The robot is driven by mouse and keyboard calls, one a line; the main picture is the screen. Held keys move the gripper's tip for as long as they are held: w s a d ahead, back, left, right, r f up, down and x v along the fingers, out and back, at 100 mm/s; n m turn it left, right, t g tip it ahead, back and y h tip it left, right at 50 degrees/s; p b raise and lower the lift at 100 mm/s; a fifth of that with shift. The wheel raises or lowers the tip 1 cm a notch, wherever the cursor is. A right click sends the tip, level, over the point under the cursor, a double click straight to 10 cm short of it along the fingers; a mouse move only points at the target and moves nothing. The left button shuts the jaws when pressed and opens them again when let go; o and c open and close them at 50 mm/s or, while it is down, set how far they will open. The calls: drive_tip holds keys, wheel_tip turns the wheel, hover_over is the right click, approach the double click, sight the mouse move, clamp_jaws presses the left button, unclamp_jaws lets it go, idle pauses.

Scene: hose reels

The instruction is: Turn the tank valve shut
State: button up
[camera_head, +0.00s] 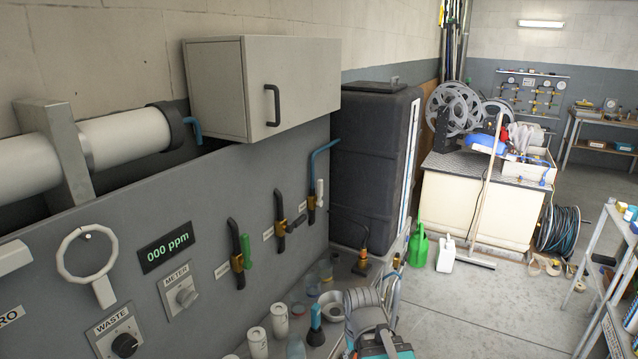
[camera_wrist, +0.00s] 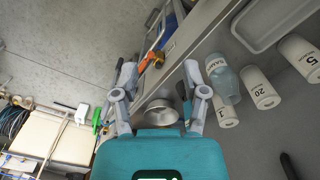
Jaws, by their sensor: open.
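Three brass-bodied valves are mounted on the grey panel in the head view: one with a green handle (camera_head: 246,251), one with a dark handle (camera_head: 296,223) and one with a white handle (camera_head: 319,192). The white-handled valve has a blue pipe (camera_head: 325,148) rising from it toward the big black tank (camera_head: 368,165). Their small labels are too blurred to read, so I cannot tell which is named the tank valve. My gripper (camera_wrist: 160,82) is open and empty in the wrist view, apart from the valves, above the bench. Its fingertips are not clear in the head view.
White cups (camera_head: 280,321), a steel bowl (camera_head: 333,305) and bottles stand along the bench under the panel. A grey wall cabinet (camera_head: 262,88) juts out above. A green watering can (camera_head: 418,245) stands on the floor beside the tank.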

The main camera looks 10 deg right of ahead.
drive_tip(key=shift+o, duration=0.8)
drive_tip(key=w+a+r+n+t+y, duration=0.1)
drive_tip(key=w+r+n+y, duration=0.15)
drive_tip(key=w, duration=0.75)
drive_tip(key=w+a+r+n+t+y, duration=0.1)
drive_tip(key=w+r+n+y, duration=0.15)
drive_tip(key=w, duration=0.65)
drive_tip(key=w+a+r+n+t+y, duration=0.1)
drive_tip(key=w+r+t+y, duration=0.15)
drive_tip(key=w, duration=0.75)
drive_tip(key=w+d+r+n+t+y, duration=0.1)
drive_tip(key=w+d+r, duration=0.3)
drive_tip(key=w, duration=0.4)
drive_tip(key=w+d+r+n+t+y+p, duration=0.1)
drive_tip(key=w+d+r+n+t+y, duration=0.1)
drive_tip(key=w, duration=0.6)
drive_tip(key=w+d+r+n+t+y, duration=0.1)
drive_tip(key=w+d+r+t+y, duration=0.2)
drive_tip(key=w+d+r, duration=0.3)
drive_tip(key=w+d+y, duration=0.1)
drive_tip(key=w, duration=0.1)
drive_tip(key=shift+w+d+r+n+p, duration=0.15)
drive_tip(key=shift+w+r+n+p, duration=0.15)
drive_tip(key=shift+r+n+p, duration=0.1)
